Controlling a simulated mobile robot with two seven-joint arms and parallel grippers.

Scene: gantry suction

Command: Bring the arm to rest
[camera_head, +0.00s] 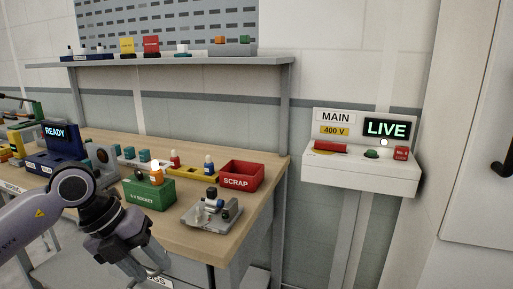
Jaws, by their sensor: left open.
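My left arm comes in from the lower left, in front of the wooden bench (255,200). Its gripper (145,272) points down near the bench's front edge, below the green box (150,193). The gripper is open and I see nothing between its fingers, though they are small and partly cut by the dark wrist. My right gripper is not in view.
A red SCRAP bin (241,177) and a grey tray (208,218) with small parts stand on the bench's right. A blue READY unit (62,140) is at left. A shelf (200,61) hangs above. A white MAIN box (362,180) reading LIVE is on the right wall.

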